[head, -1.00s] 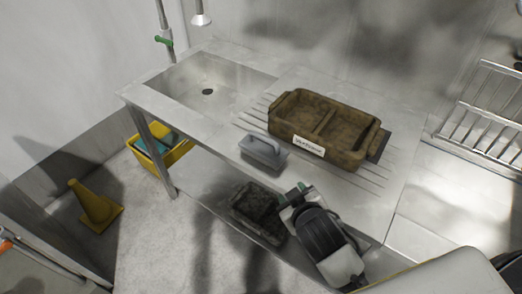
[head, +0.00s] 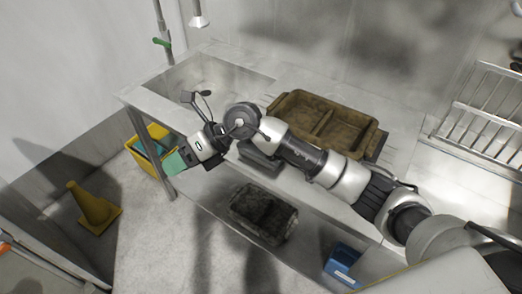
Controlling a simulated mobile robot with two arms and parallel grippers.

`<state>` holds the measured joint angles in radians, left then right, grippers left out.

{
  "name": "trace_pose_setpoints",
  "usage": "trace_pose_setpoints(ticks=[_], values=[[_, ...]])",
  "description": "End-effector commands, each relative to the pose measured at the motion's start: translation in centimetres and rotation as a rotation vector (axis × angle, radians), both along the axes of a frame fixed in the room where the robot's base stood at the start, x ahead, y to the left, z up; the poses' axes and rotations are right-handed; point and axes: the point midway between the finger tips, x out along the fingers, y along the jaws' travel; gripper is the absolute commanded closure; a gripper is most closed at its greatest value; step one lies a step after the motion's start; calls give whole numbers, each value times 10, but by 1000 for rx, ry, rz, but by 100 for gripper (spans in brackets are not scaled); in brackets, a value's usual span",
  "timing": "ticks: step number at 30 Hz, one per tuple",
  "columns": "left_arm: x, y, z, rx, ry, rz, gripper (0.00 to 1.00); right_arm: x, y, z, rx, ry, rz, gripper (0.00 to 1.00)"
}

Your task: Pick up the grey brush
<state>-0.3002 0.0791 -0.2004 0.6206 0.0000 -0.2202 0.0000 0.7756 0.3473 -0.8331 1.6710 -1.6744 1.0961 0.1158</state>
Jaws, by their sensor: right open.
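The grey brush (head: 258,160) lies on the draining part of the steel counter, near its front edge. My right arm crosses in front of it and hides its upper part and handle. My right gripper (head: 174,162), with green fingertips, is out to the left of the brush, by the counter's front edge. It is open, and I see nothing held in it. My left gripper is not in view.
A brown, dirty two-part tray (head: 330,103) stands behind my arm on the counter (head: 215,133). A dark grimy block (head: 264,212) and a blue container (head: 343,265) are lower down. A yellow bin (head: 158,132) and yellow cone (head: 92,207) stand left.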

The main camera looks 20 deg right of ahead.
Motion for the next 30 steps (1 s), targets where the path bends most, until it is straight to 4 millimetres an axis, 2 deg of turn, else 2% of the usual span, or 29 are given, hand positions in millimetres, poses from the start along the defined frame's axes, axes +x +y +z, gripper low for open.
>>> trace_pose_setpoints(ticks=[1,3,6,9,12,16,24,30], values=[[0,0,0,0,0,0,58,17,-20,-8,-193,-48,17,54],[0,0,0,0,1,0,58,36,-54,-18,-453,-83,21,54],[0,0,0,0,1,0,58,61,-107,-16,-774,-103,-14,54],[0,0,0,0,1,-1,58,77,-149,-3,-1006,-94,-69,54],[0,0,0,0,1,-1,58,84,-175,9,-1141,-79,-112,54],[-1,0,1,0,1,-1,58,87,-188,6,-1202,-65,-133,54],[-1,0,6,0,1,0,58,92,-194,-33,-1199,-66,-132,54],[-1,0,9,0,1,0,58,93,-198,-47,-1198,-66,-132,54]])
